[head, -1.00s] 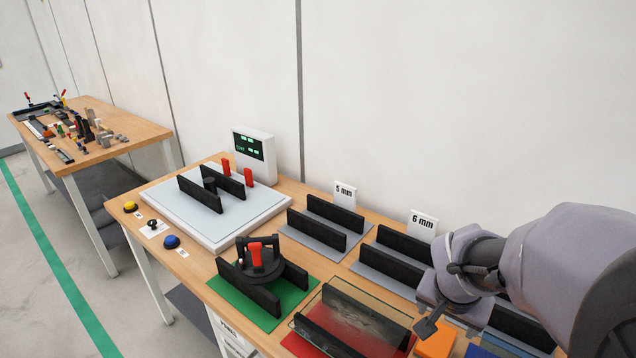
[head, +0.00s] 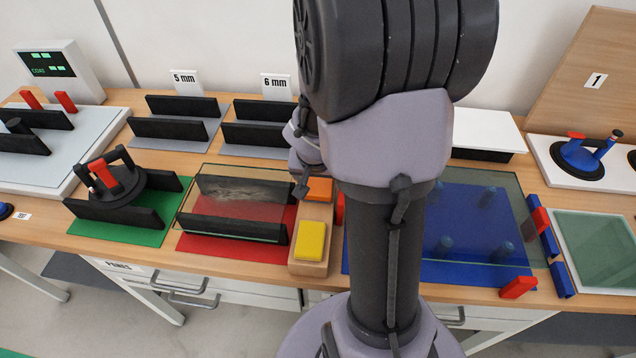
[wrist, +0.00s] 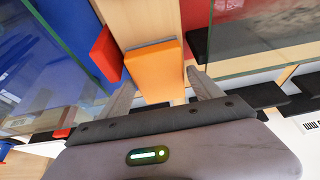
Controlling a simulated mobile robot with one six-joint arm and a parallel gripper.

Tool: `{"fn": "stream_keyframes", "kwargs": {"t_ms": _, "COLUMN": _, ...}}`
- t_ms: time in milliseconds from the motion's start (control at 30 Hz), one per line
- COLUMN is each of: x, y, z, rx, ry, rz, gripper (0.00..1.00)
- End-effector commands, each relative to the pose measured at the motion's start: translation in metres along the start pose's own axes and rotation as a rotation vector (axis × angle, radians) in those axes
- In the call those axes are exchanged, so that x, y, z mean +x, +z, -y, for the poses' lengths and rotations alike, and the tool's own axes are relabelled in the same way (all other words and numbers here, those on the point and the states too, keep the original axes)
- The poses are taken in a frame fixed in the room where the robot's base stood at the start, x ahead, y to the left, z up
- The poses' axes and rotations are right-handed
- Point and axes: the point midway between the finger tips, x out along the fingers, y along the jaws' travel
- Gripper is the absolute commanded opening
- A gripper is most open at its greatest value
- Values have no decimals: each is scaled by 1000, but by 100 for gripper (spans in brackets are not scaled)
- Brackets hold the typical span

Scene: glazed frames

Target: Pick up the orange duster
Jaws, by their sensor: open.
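The orange duster (head: 319,189) is a small block at the back end of a wooden holder (head: 309,268), partly covered by my arm in the head view. A yellow duster (head: 312,239) lies in the front part of the same holder. In the wrist view the orange duster (wrist: 155,68) shows whole, with a grey strip along its far edge. My gripper (wrist: 160,82) is open and empty, its two fingers pointing at the duster's near end, one towards each side. I cannot tell the gap between fingers and duster. My arm hides most of the gripper in the head view.
A dirty glass pane (head: 235,205) over a red mat stands left of the holder. A clear pane (head: 465,215) over a blue mat lies right. A red block (wrist: 106,54) sits close beside the duster. Black racks (head: 180,129) stand behind; a suction lifter (head: 103,178) is further left.

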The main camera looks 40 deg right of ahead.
Motion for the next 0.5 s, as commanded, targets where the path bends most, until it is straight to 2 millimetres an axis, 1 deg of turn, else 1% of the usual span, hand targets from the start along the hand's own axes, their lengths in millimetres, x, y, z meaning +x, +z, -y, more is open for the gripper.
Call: {"fn": "stream_keyframes", "kwargs": {"t_ms": 500, "x": 4, "y": 2, "z": 0, "rx": 1, "ry": 0, "rz": 0, "gripper": 75}}
